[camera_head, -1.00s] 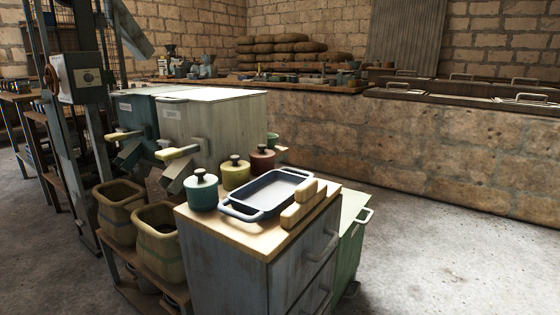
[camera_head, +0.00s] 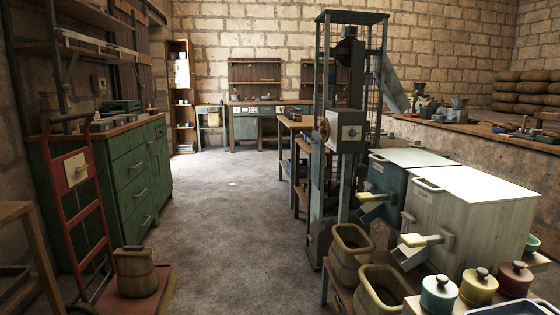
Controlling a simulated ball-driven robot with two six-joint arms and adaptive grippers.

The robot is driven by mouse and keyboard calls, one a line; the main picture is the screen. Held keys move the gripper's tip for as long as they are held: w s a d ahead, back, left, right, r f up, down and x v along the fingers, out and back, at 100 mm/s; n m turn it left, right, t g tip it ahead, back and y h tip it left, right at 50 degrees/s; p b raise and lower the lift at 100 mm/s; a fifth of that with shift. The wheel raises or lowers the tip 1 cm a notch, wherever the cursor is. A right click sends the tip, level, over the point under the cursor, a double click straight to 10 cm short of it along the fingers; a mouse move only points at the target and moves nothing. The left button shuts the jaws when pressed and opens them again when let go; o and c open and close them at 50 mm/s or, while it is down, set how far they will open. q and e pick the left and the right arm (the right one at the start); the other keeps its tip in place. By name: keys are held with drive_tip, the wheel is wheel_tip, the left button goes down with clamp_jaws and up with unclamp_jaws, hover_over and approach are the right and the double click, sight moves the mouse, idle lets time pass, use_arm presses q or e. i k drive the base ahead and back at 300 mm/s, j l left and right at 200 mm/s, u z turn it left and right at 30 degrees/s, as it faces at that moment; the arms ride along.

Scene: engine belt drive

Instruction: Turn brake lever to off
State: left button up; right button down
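I cannot make out a brake lever for certain in this view. A tall dark metal frame (camera_head: 318,165) stands right of centre. A grey box (camera_head: 346,132) with a small pale plate and a round reddish knob or wheel (camera_head: 324,129) on its left side is mounted on it. The position of any lever there is too small to tell. Neither of my grippers is in view.
A green bin (camera_head: 386,183) and a white bin (camera_head: 468,220) stand at the right, with baskets (camera_head: 352,248) before them. A red hand truck (camera_head: 78,175) and green cabinet (camera_head: 135,170) line the left. The middle floor (camera_head: 225,220) is clear back to a workbench (camera_head: 255,125).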

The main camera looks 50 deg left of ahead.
sight(78, 170)
drive_tip(key=u, duration=2.75)
drive_tip(key=i+u, duration=0.1)
drive_tip(key=u, duration=0.45)
drive_tip(key=i+l+u, duration=0.75)
drive_tip(key=l, duration=0.35)
drive_tip(key=i, duration=0.1)
